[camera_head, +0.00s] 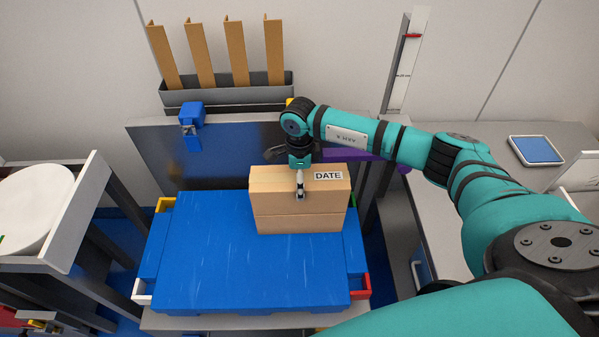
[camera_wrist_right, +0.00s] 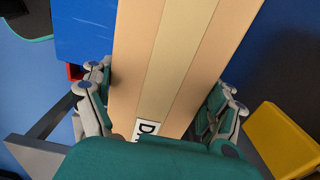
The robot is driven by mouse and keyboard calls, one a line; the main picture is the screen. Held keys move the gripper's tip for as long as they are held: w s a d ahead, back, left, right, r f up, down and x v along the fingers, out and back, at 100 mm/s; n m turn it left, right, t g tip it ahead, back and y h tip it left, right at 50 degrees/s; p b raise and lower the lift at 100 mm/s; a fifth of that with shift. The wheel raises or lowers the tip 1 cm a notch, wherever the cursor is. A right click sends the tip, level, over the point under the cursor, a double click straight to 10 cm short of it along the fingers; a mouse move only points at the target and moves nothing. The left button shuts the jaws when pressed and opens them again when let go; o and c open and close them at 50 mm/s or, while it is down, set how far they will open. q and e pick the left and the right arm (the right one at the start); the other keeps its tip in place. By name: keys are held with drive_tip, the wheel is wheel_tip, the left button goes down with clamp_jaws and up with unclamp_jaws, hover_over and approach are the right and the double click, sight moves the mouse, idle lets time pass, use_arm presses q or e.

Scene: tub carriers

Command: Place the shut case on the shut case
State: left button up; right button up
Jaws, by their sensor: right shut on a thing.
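My right gripper (camera_head: 300,182) is shut on a cardboard case with a DATE label (camera_head: 284,179). One finger lies against its near face and the other is hidden behind it. In the right wrist view the fingers (camera_wrist_right: 160,105) straddle the held case (camera_wrist_right: 165,60), whose flaps are shut with a tape strip along the middle. Below a horizontal line is what looks like a second cardboard case (camera_head: 300,224), on the blue surface (camera_head: 240,270). The held case is level and lined up over it; I cannot tell whether they touch. My left gripper is not in view.
The blue surface has coloured corner pieces and free room to the left. A dark blue panel (camera_head: 150,150) and a grey holder with upright cardboard strips (camera_head: 235,95) stand behind. A rack with a white disc (camera_head: 22,210) is at left. A tablet (camera_head: 538,150) lies at right.

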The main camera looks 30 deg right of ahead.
drive_tip(key=shift+w, duration=0.1)
drive_tip(key=o, duration=1.5)
drive_tip(key=shift+f, duration=0.1)
wheel_tip(320, 180, up, 12)
drive_tip(key=b, duration=0.1)
drive_tip(key=shift+b, duration=0.35)
